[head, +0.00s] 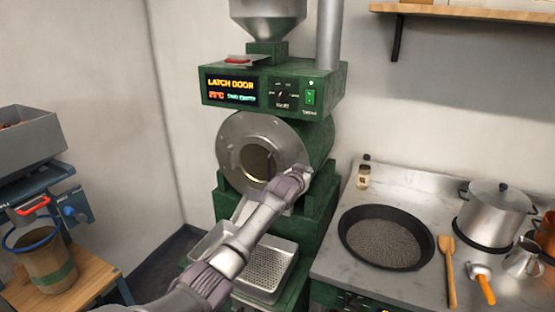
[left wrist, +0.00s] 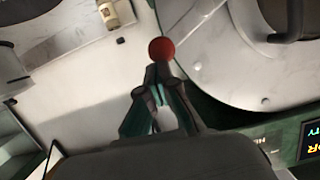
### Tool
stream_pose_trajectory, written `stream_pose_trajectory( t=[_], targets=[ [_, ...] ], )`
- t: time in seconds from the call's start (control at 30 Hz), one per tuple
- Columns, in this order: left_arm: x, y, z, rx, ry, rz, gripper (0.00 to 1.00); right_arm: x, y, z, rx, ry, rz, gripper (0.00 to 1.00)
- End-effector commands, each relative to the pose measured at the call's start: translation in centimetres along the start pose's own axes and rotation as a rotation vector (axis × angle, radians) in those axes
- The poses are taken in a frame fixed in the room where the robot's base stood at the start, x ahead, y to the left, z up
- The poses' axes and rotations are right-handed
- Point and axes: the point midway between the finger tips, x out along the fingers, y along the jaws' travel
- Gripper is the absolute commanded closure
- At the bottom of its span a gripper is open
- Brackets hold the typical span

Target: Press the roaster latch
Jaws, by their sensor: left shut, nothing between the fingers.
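The green roaster (head: 325,85) stands against the wall, its display (head: 231,90) reading "LATCH DOOR". Its round metal drum door (head: 238,135) has a dark opening in the middle; the door also shows in the left wrist view (left wrist: 225,50). My left gripper (head: 303,172) is at the door's right edge, shut and empty. In the left wrist view, a red ball knob (left wrist: 162,49), which looks like the latch handle, is right at the tips of my shut left gripper (left wrist: 158,72). I cannot tell whether they touch. In the head view my gripper hides the knob. My right gripper is not in view.
A perforated metal tray (head: 268,272) sits below the drum. On the right, a counter holds a black pan (head: 386,237), a wooden spoon (head: 448,270) and a lidded pot (head: 492,214). At left, a brown container (head: 48,268) stands on a wooden stand under a grey hopper (head: 28,140).

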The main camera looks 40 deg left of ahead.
Motion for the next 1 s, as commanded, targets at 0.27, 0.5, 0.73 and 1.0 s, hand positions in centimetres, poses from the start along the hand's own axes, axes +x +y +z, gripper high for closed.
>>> stream_pose_trajectory(
  t=[0.27,0.5,0.73,1.0],
  targets=[
    [0.05,-0.08,-0.08,0.012,0.004,-0.004,1.00,0.08,-0.01,-0.05,0.000,0.001,0.000,0.60],
    [0.08,-0.07,0.03,0.024,0.003,-0.007,1.00,0.14,0.00,-0.05,0.000,0.001,0.000,0.60],
    [0.11,-0.06,0.15,0.039,0.003,-0.012,1.00,0.21,0.02,-0.04,0.000,0.001,0.000,0.60],
    [0.15,-0.04,0.32,0.060,0.003,-0.017,1.00,0.32,0.03,-0.02,0.001,0.000,0.000,0.60]
  ],
)
